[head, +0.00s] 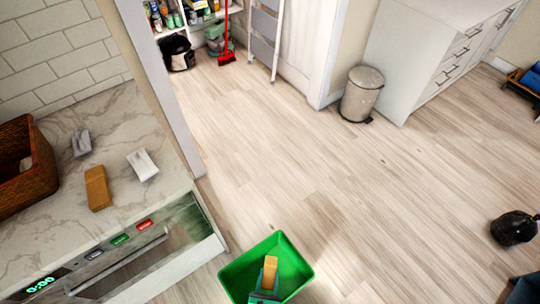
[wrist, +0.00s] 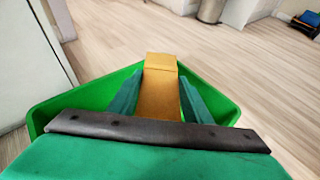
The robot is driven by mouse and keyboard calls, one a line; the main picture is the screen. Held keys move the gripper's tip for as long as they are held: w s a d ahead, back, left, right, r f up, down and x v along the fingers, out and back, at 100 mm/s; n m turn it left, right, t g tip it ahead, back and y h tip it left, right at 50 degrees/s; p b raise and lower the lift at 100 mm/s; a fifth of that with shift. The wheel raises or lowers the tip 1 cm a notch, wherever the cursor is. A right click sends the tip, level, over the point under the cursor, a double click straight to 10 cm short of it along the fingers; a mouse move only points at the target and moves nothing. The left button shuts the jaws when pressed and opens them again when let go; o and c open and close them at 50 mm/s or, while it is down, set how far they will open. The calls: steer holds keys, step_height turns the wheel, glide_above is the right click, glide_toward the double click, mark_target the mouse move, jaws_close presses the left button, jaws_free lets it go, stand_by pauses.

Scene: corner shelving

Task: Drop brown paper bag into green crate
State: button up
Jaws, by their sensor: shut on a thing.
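A brown paper bag (head: 270,269) is held in my gripper (head: 264,292), over the inside of the green crate (head: 298,261) in the head view. In the wrist view the bag (wrist: 160,72) stands out between the two teal fingers of my gripper (wrist: 158,98), which touch its sides. The green crate (wrist: 65,102) spreads around and beneath them. The height of the bag above the crate floor is hard to tell. My gripper hides the lower part of the bag.
A marble counter (head: 75,235) at left bears a second brown item (head: 97,188), a white item (head: 142,164), a grey item (head: 81,143) and a wicker basket (head: 30,180). A trash can (head: 362,95) and a black bag (head: 514,228) stand on otherwise open wooden floor.

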steer(key=shift+d+f, duration=0.1)
steer(key=shift+f, duration=0.05)
steer(key=o, duration=1.1)
steer(key=shift+o, duration=0.2)
steer(key=v, duration=1)
steer(key=shift+s, duration=0.35)
